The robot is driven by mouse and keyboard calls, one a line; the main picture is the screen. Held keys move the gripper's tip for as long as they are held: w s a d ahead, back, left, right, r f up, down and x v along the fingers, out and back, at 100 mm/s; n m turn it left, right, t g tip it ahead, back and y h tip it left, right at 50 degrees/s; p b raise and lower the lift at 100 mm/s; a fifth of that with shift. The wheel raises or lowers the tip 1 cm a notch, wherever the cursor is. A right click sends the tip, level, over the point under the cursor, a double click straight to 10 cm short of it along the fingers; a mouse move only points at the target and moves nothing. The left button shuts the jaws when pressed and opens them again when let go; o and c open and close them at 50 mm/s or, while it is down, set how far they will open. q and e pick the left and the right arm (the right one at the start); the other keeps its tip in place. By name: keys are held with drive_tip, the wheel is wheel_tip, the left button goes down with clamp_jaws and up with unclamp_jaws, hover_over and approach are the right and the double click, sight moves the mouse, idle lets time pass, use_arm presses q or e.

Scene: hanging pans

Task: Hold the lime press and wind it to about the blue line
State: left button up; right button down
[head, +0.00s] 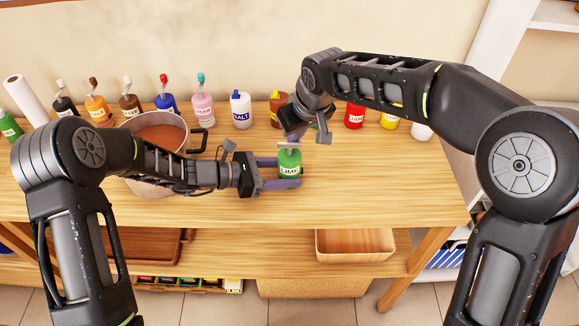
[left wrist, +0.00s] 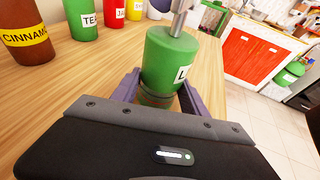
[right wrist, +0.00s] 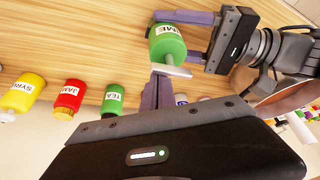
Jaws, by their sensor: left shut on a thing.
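The lime press (head: 289,160) is a green bottle with a white label and a grey T-shaped handle (head: 289,146) on top. It stands upright on the table. My left gripper (head: 287,174) is shut around its body, and the left wrist view shows a purple finger on each side of the press (left wrist: 168,62). My right gripper (head: 294,137) points down just behind the handle. In the right wrist view its fingers (right wrist: 155,92) are close together beside the grey handle (right wrist: 172,70); I cannot tell whether they touch it. I cannot make out a blue line.
A large pot (head: 158,160) with brown contents stands left of the press, under my left arm. A row of bottles lines the back, with the salt bottle (head: 241,110) and red jam bottle (head: 354,115) nearest. The table is clear right of the press. A wooden box (head: 355,243) sits below.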

sight(300, 146)
drive_tip(key=shift+s+d, duration=0.6)
idle(1.5)
drive_tip(key=shift+s+d, duration=0.1)
drive_tip(key=shift+s, duration=0.65)
idle(1.1)
drive_tip(key=shift+s+a, duration=0.45)
drive_tip(key=shift+s, duration=0.2)
idle(1.5)
drive_tip(key=shift+s+a, duration=0.3)
drive_tip(key=shift+a, duration=0.35)
idle(1.2)
